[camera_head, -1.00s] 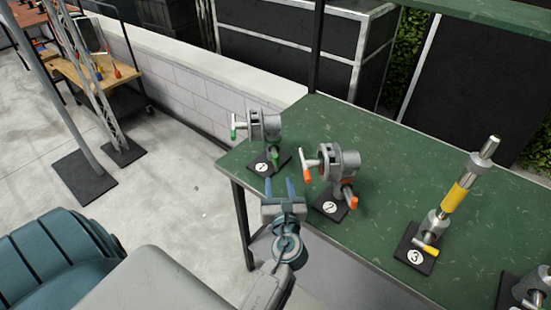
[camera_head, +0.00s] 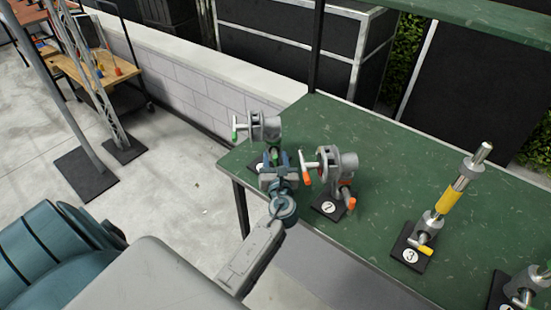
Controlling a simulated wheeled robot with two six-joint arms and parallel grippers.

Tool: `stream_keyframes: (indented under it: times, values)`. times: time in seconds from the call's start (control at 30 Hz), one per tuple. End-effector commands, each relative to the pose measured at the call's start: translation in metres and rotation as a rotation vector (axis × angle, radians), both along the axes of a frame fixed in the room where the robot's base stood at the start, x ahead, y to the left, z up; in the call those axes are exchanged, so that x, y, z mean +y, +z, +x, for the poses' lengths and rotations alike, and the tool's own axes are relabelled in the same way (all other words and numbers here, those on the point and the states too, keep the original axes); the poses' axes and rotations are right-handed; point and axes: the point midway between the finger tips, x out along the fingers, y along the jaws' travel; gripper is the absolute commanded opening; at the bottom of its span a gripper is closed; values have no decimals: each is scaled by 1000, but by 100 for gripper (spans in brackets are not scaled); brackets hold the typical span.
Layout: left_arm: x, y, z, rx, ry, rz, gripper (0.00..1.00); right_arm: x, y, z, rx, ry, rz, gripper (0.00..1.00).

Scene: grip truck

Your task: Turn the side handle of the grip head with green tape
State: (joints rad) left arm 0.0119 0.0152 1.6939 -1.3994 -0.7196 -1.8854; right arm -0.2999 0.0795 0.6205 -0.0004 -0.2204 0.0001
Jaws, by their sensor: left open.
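The grip head with green tape (camera_head: 268,127) stands on a small black base marked 1 at the left end of the green table (camera_head: 400,165). A green-tipped handle (camera_head: 234,132) sticks out on its left. Its lower green handle is mostly hidden behind my left gripper (camera_head: 274,157). My left gripper is open, its fingers pointing away from me at the lower part of this head. I cannot tell whether the fingers touch the handle. My right gripper is not in view.
A grip head with orange tape (camera_head: 338,163) on base 2 stands close to the right of my left gripper. A post with yellow tape (camera_head: 452,195) on base 3 stands farther right, with another fitting (camera_head: 523,290) at the lower right corner.

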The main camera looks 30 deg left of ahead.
Motion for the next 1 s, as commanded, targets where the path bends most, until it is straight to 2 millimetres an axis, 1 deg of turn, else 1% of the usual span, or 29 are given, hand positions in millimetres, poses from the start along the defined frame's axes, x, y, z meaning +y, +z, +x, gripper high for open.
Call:
stream_keyframes:
  times: [0.1,0.27,0.3,0.33,0.67,0.87,1.0]
  values:
    - [0,0,0,0,0,0,41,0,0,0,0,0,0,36]
    - [0,0,0,0,0,0,10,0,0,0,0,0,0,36]
    - [0,0,0,0,0,0,2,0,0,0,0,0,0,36]
    - [0,0,0,0,0,0,0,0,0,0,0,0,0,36]
    - [0,-1,0,-25,0,-30,0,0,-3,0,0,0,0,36]
    - [0,-2,0,-96,0,-111,0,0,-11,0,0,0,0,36]
    - [0,-3,0,-170,0,-199,0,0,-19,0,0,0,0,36]
